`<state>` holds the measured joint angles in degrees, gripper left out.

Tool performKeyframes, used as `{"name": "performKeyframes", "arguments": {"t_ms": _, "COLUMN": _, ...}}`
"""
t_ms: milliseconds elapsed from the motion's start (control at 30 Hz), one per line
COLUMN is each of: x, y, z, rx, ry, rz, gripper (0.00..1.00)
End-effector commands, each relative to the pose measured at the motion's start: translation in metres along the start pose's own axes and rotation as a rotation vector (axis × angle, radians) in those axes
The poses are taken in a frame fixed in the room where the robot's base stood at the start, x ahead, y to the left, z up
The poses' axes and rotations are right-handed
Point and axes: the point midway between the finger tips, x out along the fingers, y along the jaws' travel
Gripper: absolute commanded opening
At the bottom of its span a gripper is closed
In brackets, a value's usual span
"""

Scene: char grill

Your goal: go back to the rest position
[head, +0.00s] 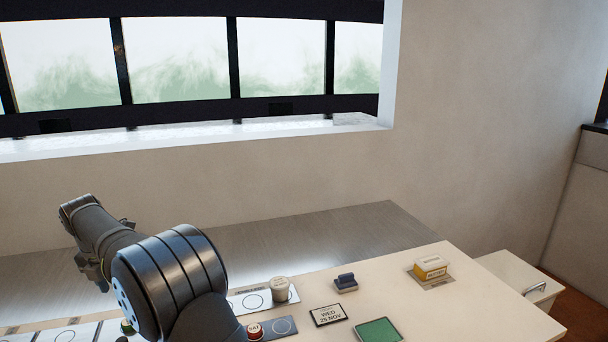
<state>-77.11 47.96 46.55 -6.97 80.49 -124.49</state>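My arm rises from the lower edge of the head view, left of the middle, with a large dark banded joint near the camera. A narrower grey link runs from it up and left, over the metal strip at the back of the counter. Small dark parts stick out on both sides of this link. My gripper's fingers cannot be made out; the arm's own links may hide them. I cannot tell whether it is open or shut, or whether it holds anything.
On the pale counter (478,300) stand a beige-lidded cup (280,291), a small red-brown pot (255,332), a dark blue stamp-like block (346,282), a date card (329,315), a green pad (379,331) and a yellow-and-white box (431,267). The wall and window lie behind.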

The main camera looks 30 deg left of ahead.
Motion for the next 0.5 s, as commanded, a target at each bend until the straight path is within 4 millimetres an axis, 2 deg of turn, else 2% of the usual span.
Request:
{"name": "performKeyframes", "arguments": {"t_ms": 100, "x": -0.008, "y": -0.016, "z": 0.021, "rx": 0.03, "ry": 0.0, "rz": -0.005, "gripper": 0.56}}
{"name": "performKeyframes", "arguments": {"t_ms": 367, "x": -0.026, "y": -0.049, "z": 0.057, "rx": 0.096, "ry": -0.001, "rz": -0.015, "gripper": 0.56}}
{"name": "performKeyframes", "arguments": {"t_ms": 500, "x": -0.032, "y": -0.072, "z": 0.073, "rx": 0.157, "ry": 0.0, "rz": -0.025, "gripper": 0.56}}
